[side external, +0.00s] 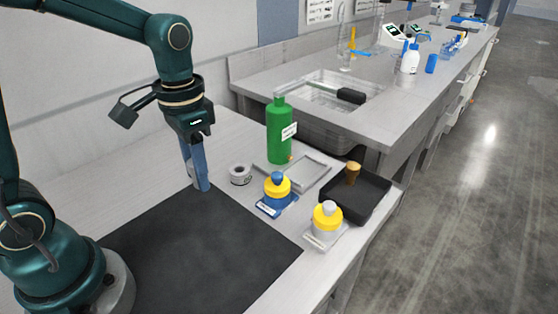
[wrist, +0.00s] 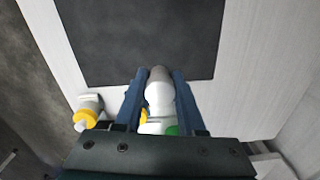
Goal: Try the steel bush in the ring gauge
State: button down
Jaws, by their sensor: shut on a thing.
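My gripper (side external: 202,187) is low at the far edge of the dark mat, its blue fingers pointing down. I cannot tell for certain which thing is the ring gauge. Two yellow-collared pieces stand farther right, one with a blue knob (side external: 277,188), one with a white knob (side external: 327,215).
A green bottle (side external: 279,135) stands behind the grey ring. A shallow grey tray (side external: 318,160) lies beside it. A black tray (side external: 378,190) with a wooden-handled tool (side external: 353,172) is near the right table edge. The dark mat (side external: 200,250) is clear.

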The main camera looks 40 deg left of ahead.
jog(key=w+a+f, duration=0.1)
jog(key=w+a, duration=0.4)
jog(key=w, duration=0.8)
jog(key=shift+a, duration=0.15)
jog(key=shift+f, duration=0.15)
jog(key=shift+f, duration=2.45)
jog(key=shift+f, duration=0.6)
dwell(0.8)
jog(key=shift+r, duration=0.2)
jog(key=shift+r, duration=0.35)
